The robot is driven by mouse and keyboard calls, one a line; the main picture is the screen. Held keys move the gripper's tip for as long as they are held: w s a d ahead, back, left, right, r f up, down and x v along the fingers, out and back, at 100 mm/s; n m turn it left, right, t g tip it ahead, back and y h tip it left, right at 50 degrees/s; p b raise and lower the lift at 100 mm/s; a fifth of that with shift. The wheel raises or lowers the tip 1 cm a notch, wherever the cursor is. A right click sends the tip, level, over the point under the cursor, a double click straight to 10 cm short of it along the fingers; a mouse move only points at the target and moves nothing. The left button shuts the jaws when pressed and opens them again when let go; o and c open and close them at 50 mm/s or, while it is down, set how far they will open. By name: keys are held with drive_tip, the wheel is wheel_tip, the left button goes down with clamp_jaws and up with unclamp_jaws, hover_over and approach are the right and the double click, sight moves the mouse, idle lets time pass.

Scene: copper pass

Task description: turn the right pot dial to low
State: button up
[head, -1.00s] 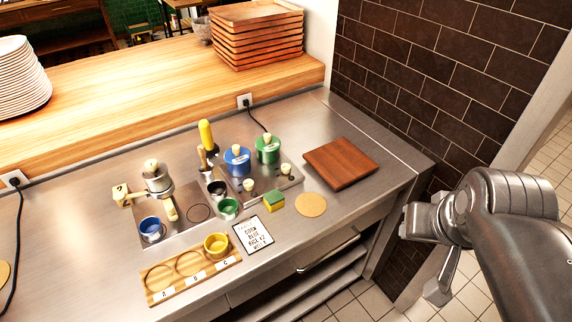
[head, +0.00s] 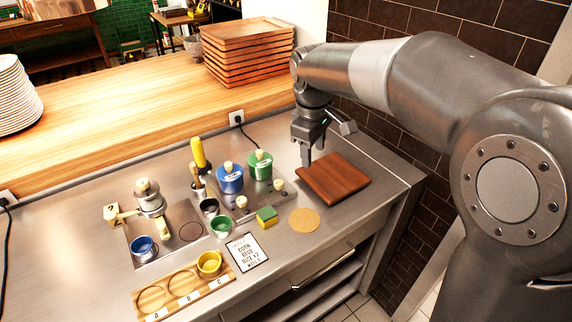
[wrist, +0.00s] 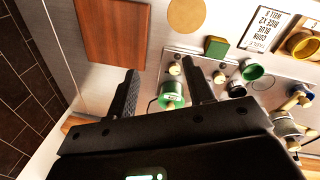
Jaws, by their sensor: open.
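The green pot (head: 260,165) and the blue pot (head: 230,179) stand on the steel hob plate. Two cream dials are at the plate's front: the right pot dial (head: 279,185) before the green pot and the left dial (head: 241,202) before the blue pot. In the wrist view the right dial (wrist: 174,68) lies between my finger lines, beside the green pot (wrist: 172,95); the blue pot is mostly hidden by a finger. My gripper (head: 306,160) is open and empty, above the counter behind the brown board, right of the green pot, apart from the dials.
A brown board (head: 333,178) lies right of the hob. A yellow-green sponge (head: 267,215), a round cork mat (head: 304,220) and a written card (head: 247,252) lie in front. A yellow-handled tool (head: 198,153) stands left of the blue pot. Stacked wooden trays (head: 248,54) stand behind.

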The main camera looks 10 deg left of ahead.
sight(279, 182)
drive_tip(key=w+a+f+n+g, duration=0.2)
drive_tip(key=w+a+f+n, duration=0.3)
drive_tip(key=a, duration=0.5)
drive_tip(key=shift+m, duration=0.3)
drive_tip(key=f, duration=1.1)
drive_tip(key=shift+w+d+f, duration=0.2)
drive_tip(key=shift+d+f, duration=0.05)
drive_tip(key=shift+f, duration=0.05)
drive_tip(key=shift+c, duration=0.6)
drive_tip(key=c, duration=0.9)
